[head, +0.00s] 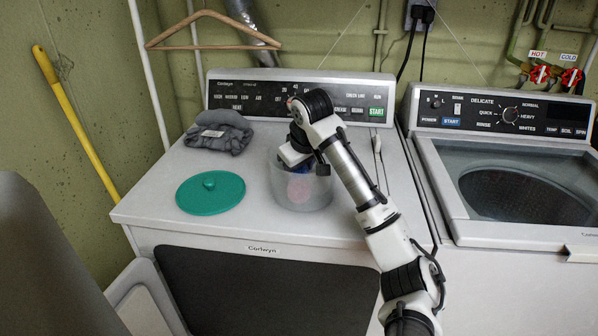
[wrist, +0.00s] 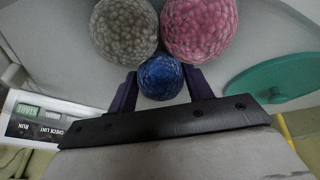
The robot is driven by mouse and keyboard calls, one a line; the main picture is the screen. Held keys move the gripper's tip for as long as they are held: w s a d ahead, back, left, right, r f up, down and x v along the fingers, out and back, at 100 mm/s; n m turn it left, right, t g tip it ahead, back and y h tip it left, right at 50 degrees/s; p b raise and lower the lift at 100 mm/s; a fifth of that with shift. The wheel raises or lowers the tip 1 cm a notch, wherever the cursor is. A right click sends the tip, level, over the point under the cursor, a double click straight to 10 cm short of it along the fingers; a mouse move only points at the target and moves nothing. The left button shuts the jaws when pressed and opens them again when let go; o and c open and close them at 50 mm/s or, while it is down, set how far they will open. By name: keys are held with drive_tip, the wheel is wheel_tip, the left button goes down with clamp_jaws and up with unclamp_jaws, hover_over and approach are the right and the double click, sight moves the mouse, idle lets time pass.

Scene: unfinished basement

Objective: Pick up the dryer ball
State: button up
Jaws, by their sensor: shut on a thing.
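Three dryer balls show in the wrist view: a grey one (wrist: 124,30), a pink one (wrist: 199,28) and a smaller blue one (wrist: 160,77). My gripper (wrist: 162,84) is shut on the blue ball, with one dark finger at each side of it. The grey and pink balls lie just beyond it. In the head view my gripper reaches down into a translucent tub (head: 301,190) on the dryer top. The pink ball shows faintly through the tub's wall, and my wrist hides much of the inside.
A teal lid (head: 210,192) lies on the dryer top (head: 245,220) left of the tub. A folded grey cloth (head: 218,131) lies behind it. The dryer's control panel (head: 300,98) rises at the back.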

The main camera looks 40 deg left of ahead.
wheel_tip(320, 180, up, 19)
drive_tip(key=shift+r+b, duration=0.15)
drive_tip(key=shift+b, duration=0.25)
drive_tip(key=shift+o, duration=1.4)
drive_tip(key=shift+c, duration=0.5)
